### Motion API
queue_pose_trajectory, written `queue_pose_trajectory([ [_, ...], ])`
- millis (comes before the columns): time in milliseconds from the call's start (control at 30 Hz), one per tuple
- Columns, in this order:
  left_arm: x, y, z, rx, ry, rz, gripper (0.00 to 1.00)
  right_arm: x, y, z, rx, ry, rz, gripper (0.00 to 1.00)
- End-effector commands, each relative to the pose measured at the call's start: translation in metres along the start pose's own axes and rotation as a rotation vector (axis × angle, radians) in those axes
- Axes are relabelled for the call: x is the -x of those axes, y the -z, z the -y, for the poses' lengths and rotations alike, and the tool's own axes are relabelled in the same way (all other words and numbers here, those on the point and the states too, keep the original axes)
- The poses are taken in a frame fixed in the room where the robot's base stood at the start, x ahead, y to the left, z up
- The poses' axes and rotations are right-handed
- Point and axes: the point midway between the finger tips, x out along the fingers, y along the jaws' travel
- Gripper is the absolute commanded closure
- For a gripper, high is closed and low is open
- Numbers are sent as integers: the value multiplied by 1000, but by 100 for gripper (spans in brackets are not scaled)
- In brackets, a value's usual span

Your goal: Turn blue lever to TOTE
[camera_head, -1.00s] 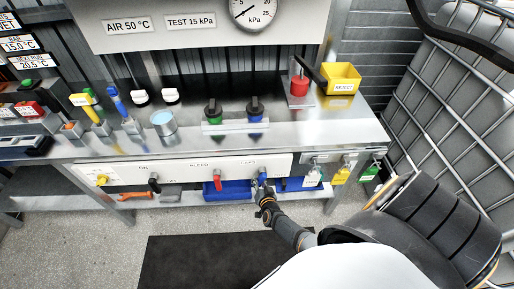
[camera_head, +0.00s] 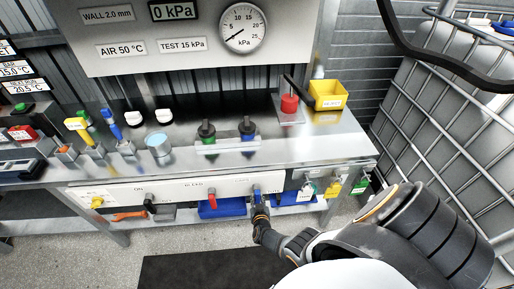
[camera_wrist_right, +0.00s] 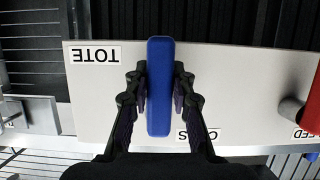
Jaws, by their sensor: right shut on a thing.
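The blue lever (camera_head: 256,190) is on the white front panel (camera_head: 130,192) below the bench top. In the right wrist view the blue lever (camera_wrist_right: 160,85) stands straight up and down in the picture, between the two fingers. My right gripper (camera_wrist_right: 160,92) is shut on it, one finger on each side. In the head view my right gripper (camera_head: 259,206) reaches the lever from below. The TOTE label (camera_wrist_right: 96,55) shows upside down left of the lever; another label (camera_wrist_right: 197,134), partly hidden by a finger, is at lower right. My left gripper is not in view.
A red lever (camera_head: 211,199) is on the same panel, left of the blue one. Hanging tags (camera_head: 333,187) are at the right end. Blue and green valves (camera_head: 248,130) stand on the bench. A wire cage (camera_head: 440,110) closes off the right side.

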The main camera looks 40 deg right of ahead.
Motion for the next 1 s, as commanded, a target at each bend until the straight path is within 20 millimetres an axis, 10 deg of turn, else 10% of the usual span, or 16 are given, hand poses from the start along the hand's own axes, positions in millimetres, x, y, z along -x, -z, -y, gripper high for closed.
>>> queue_pose_trajectory([
  [300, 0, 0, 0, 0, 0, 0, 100, 0, 1, -1, 6, -1, -2, 100],
  [333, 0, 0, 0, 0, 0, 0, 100, 0, 1, -1, 6, -1, -2, 73],
  [500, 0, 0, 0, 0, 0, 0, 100, 0, 0, -1, 4, -1, -1, 53],
  [1000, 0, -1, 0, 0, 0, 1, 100, 14, -3, -1, 3, -1, 0, 53],
])
